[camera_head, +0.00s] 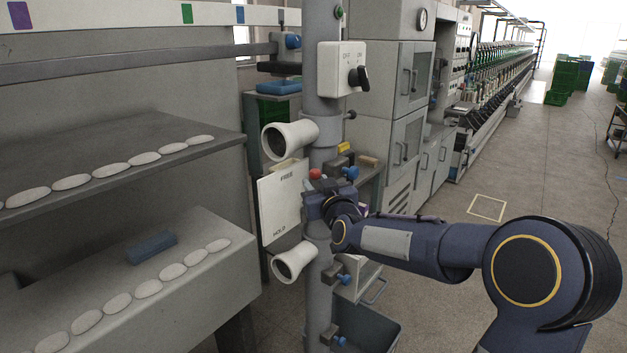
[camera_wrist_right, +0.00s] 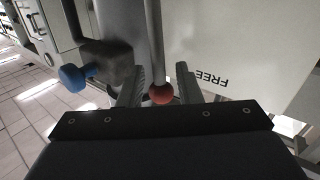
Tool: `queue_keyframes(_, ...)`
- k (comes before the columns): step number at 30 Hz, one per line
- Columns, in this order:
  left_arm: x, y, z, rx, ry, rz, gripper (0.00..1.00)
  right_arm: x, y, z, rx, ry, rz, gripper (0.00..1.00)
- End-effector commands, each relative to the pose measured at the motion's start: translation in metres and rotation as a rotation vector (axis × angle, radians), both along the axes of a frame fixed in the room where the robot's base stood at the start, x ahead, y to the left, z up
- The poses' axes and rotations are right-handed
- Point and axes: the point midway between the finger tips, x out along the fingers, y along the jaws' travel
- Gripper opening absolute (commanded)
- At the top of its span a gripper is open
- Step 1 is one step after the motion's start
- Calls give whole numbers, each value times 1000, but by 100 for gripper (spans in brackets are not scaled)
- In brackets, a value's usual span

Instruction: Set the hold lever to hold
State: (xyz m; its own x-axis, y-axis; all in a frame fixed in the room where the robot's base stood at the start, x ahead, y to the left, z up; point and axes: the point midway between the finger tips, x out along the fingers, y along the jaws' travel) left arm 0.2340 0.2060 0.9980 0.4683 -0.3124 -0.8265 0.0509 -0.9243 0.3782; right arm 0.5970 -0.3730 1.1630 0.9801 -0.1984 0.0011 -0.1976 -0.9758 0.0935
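The hold lever shows a red ball knob (camera_head: 315,174) beside the word FREE on a white plate (camera_head: 281,205); the word HOLD is lower on the plate. My right gripper (camera_head: 322,190) is at the lever, just below the knob in the head view. Its two fingers (camera_wrist_right: 158,82) stand apart on either side of the lever, with gaps visible. The lever's pivot is hidden behind my gripper in the head view. My left gripper is not in view.
A grey post (camera_head: 320,130) carries the plate, white cups (camera_head: 290,138) and a switch box (camera_head: 342,69) above. Blue-knobbed clamps (camera_head: 349,172) sit close by my right gripper. Shelves with white oval pieces stand at left. The floor at right is open.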

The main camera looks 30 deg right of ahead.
Motion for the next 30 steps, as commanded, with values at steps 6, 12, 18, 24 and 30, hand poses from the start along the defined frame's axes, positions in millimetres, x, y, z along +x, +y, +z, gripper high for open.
queue_keyframes(6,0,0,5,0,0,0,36,15,-3,0,0,1,0,31)
queue_keyframes(12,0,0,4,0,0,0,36,16,-3,0,0,1,0,31)
queue_keyframes(18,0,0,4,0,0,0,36,16,-3,0,1,1,0,10)
queue_keyframes(24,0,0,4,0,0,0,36,16,-3,0,1,-1,0,0)
queue_keyframes(30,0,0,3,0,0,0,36,16,-3,1,-2,-5,0,0)
